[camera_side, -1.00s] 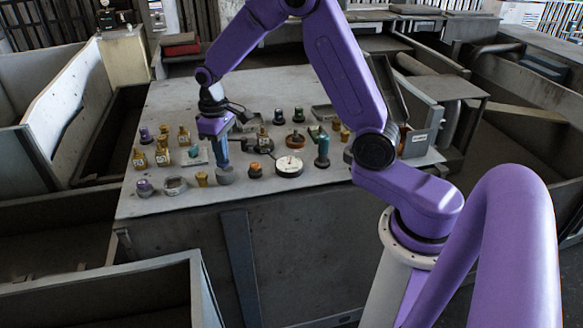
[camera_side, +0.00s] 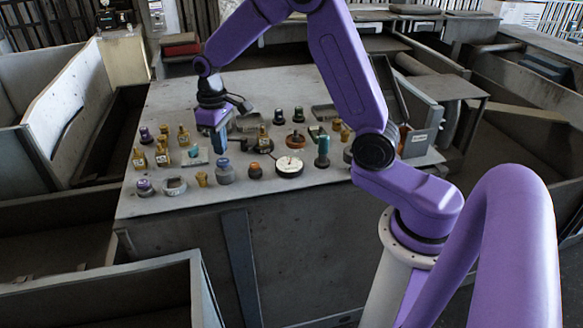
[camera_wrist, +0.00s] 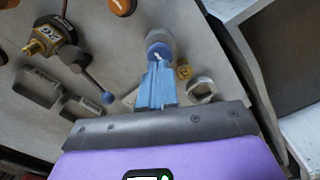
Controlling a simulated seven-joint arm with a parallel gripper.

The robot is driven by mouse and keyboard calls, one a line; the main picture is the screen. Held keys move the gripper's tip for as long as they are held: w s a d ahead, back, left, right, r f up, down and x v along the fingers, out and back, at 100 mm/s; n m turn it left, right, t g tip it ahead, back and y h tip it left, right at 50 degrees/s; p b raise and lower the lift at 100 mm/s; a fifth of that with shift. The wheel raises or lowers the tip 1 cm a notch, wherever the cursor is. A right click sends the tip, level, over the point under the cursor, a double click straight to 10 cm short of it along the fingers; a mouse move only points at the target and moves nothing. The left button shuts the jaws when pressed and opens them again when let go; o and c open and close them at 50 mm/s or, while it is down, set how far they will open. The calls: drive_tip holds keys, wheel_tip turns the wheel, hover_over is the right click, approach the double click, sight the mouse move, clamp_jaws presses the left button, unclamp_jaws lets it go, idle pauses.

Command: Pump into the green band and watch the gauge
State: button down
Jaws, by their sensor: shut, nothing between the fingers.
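A grey round pump button with a blue top (camera_side: 225,170) stands near the front of the table; it also shows in the wrist view (camera_wrist: 160,47). My gripper (camera_side: 219,151) is shut and empty above it, apart from it in the side view. In the wrist view, my blue fingers (camera_wrist: 157,68) point at the button and overlap its near edge. A round white-faced gauge (camera_side: 289,166) lies to the right of the button. Its needle and any green band are too small to read. I cannot confirm the gauge in the wrist view.
An orange-topped knob (camera_side: 255,170) stands between the button and the gauge. A small brass part (camera_side: 202,179) and a grey ring (camera_side: 174,186) are to the left. A tall teal-topped post (camera_side: 322,152) stands right of the gauge. The table's front edge is close by.

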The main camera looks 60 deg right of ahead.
drive_tip(key=shift+r, duration=1.9)
drive_tip(key=shift+s+a, duration=0.25)
drive_tip(key=s+a+r+n, duration=0.1)
drive_tip(key=s+a+n, duration=0.2)
drive_tip(key=s, duration=0.8)
drive_tip(key=s+a+r+n, duration=0.1)
drive_tip(key=s+a+n, duration=0.3)
drive_tip(key=s, duration=0.8)
drive_tip(key=s+d+f+n, duration=0.1)
drive_tip(key=s+d+n, duration=0.1)
drive_tip(key=s, duration=0.7)
drive_tip(key=shift+s+d+n, duration=0.2)
drive_tip(key=shift+d+n, duration=0.1)
drive_tip(key=shift+d, duration=0.35)
